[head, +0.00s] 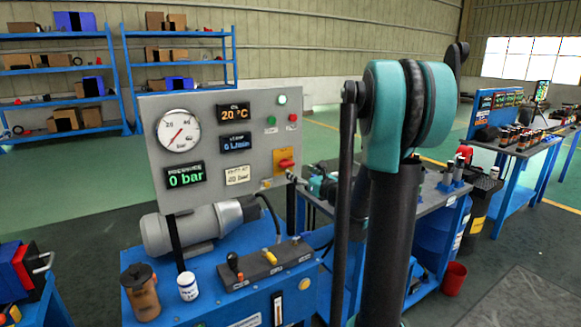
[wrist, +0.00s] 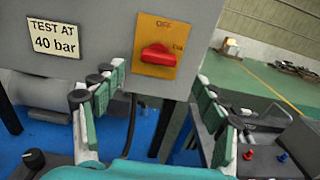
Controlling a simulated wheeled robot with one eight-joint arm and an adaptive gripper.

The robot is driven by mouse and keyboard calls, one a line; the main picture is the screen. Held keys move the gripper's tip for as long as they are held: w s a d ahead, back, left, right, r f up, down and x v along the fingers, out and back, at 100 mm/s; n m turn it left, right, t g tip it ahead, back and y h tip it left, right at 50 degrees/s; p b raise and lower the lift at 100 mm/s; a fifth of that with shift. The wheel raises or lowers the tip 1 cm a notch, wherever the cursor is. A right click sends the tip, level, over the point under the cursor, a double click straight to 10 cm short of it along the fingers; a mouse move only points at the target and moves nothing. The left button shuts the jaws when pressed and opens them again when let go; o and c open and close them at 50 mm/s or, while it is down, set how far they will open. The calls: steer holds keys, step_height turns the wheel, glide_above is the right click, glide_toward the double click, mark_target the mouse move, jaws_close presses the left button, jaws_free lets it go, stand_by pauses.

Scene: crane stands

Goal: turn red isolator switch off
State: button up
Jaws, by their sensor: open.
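The red isolator switch (wrist: 158,55) is a red handle on an orange plate (wrist: 167,73) at the lower right corner of the grey gauge panel. Its handle lies roughly sideways. "OFF" is printed above it, and a small label, probably "ON", is at its right. In the head view the switch (head: 286,164) shows to the left of my arm. My gripper (wrist: 162,105) is open and empty. Its teal-padded fingers stand apart, below the switch in the wrist view, and do not visibly touch it. In the head view my arm hides part of the gripper.
The grey panel (head: 216,100) carries a gauge, displays and small buttons. A "TEST AT 40 bar" label (wrist: 54,38) is left of the switch. A motor (head: 190,228) and a lever block (head: 262,264) sit below on the blue bench. A workbench (head: 432,200) stands to the right.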

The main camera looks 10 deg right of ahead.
mark_target(289, 165)
steer(key=x, duration=0.7)
steer(key=shift+w+a, duration=0.15)
steer(key=shift+w, duration=0.1)
steer(key=c, duration=1.1)
